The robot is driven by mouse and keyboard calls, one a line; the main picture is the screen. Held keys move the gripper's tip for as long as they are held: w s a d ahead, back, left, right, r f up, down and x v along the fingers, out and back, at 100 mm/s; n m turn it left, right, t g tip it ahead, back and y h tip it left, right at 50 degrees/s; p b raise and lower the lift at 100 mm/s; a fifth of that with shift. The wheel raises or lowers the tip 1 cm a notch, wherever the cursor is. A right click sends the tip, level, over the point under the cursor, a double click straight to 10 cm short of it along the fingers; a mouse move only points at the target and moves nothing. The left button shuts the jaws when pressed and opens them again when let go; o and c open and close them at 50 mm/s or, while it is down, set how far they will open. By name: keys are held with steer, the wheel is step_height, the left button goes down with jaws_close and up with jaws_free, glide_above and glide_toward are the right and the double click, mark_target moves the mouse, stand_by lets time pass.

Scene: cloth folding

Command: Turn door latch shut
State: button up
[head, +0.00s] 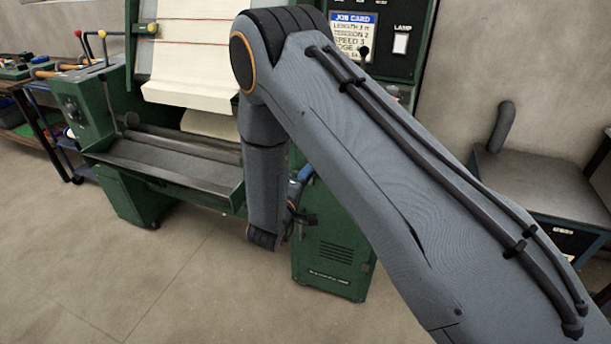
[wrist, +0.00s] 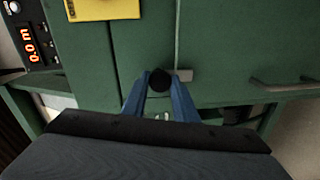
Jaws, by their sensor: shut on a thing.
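The door latch shows in the wrist view as a round black knob (wrist: 160,79) with a short light metal tab (wrist: 184,75) beside it on the right. It sits at the seam between green panels; the green door (wrist: 235,45) lies to the right of the seam. My gripper (wrist: 160,88) has its blue fingers on both sides of the knob and is shut on it. In the head view, only a little blue of my gripper (head: 304,174) shows beside the machine's green cabinet (head: 330,245). My arm hides the latch there.
A grey bar handle (wrist: 285,86) sticks out at the right of the door. A yellow label (wrist: 103,9) and a lit display (wrist: 32,38) are at upper left. The green machine's roller tray (head: 165,165) lies left of my arm. The floor in front is clear.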

stand_by(0.3)
steer(key=o, duration=1.1)
steer(key=shift+c, duration=0.2)
steer(key=b+v, duration=0.1)
steer(key=v, duration=0.6)
steer(key=shift+s+a, duration=0.15)
steer(key=shift+s, duration=0.15)
